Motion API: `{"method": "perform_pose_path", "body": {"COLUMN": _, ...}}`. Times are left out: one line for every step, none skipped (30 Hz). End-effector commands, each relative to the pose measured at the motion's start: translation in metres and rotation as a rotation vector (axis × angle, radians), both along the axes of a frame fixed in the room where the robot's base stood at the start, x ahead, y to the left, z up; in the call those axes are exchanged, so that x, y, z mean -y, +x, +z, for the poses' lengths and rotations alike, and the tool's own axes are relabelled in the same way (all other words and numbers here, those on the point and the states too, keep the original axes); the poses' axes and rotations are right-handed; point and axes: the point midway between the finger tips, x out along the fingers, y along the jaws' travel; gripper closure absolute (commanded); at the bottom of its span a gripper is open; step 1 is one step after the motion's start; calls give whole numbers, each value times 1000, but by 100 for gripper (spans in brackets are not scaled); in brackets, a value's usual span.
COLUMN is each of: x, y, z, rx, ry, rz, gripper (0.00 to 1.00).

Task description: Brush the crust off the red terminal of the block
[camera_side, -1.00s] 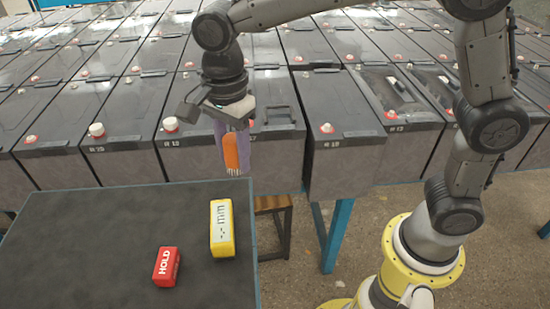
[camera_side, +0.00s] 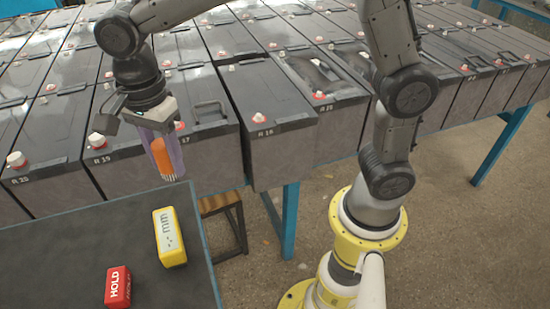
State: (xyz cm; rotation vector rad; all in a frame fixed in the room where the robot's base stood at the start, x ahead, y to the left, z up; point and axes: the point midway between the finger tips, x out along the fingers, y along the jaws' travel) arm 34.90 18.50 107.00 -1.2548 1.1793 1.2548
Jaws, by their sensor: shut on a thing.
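My gripper (camera_side: 158,127) is shut on an orange-handled brush (camera_side: 162,157) with pale bristles, which points down. The brush hangs in front of the front row of black battery blocks, near the edge of the dark table. Just right of my gripper is a block with a red terminal (camera_side: 180,126), partly hidden by the gripper. I see no contact between bristles and terminal. Two blocks to the left carry red terminals under large whitish lumps, one nearer (camera_side: 97,141) and one farther left (camera_side: 17,160). I cannot tell which block is meant.
A yellow meter (camera_side: 169,238) and a red HOLD block (camera_side: 118,287) lie on the dark table (camera_side: 60,245). A brown wooden stool (camera_side: 222,208) stands beside it. More batteries, including R 16 (camera_side: 275,155), fill the racks. Floor is open to the right.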

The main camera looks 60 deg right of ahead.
Motion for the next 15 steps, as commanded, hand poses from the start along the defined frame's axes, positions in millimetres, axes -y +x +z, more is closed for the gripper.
{"method": "perform_pose_path", "body": {"x": 0, "y": 0, "z": 0, "rx": 1, "ry": 0, "rz": 0, "gripper": 95}}
{"method": "perform_pose_path", "body": {"x": 0, "y": 0, "z": 0, "rx": 1, "ry": 0, "rz": 0, "gripper": 95}}
{"method": "perform_pose_path", "body": {"x": 0, "y": 0, "z": 0, "rx": 1, "ry": 0, "rz": 0, "gripper": 95}}
{"method": "perform_pose_path", "body": {"x": 0, "y": 0, "z": 0, "rx": 0, "ry": 0, "rz": 0, "gripper": 95}}
{"method": "perform_pose_path", "body": {"x": 0, "y": 0, "z": 0, "rx": 0, "ry": 0, "rz": 2, "gripper": 95}}
{"method": "perform_pose_path", "body": {"x": 0, "y": 0, "z": 0, "rx": 1, "ry": 0, "rz": 6, "gripper": 95}}
{"method": "perform_pose_path", "body": {"x": 0, "y": 0, "z": 0, "rx": 1, "ry": 0, "rz": 12, "gripper": 95}}
{"method": "perform_pose_path", "body": {"x": 0, "y": 0, "z": 0, "rx": 1, "ry": 0, "rz": 21, "gripper": 95}}
{"method": "perform_pose_path", "body": {"x": 1, "y": -1, "z": -1, "rx": -3, "ry": -1, "rz": 38, "gripper": 95}}
{"method": "perform_pose_path", "body": {"x": 1, "y": -2, "z": -2, "rx": -7, "ry": -3, "rz": 52, "gripper": 95}}
{"method": "perform_pose_path", "body": {"x": 4, "y": -4, "z": -3, "rx": -11, "ry": -6, "rz": 68, "gripper": 95}}
{"method": "perform_pose_path", "body": {"x": 12, "y": -4, "z": -3, "rx": -14, "ry": -7, "rz": 72, "gripper": 95}}
{"method": "perform_pose_path", "body": {"x": 19, "y": -3, "z": -3, "rx": -15, "ry": -7, "rz": 66, "gripper": 95}}
{"method": "perform_pose_path", "body": {"x": 26, "y": -2, "z": -3, "rx": -16, "ry": -7, "rz": 59, "gripper": 95}}
{"method": "perform_pose_path", "body": {"x": 37, "y": 0, "z": -2, "rx": -18, "ry": -7, "rz": 48, "gripper": 95}}
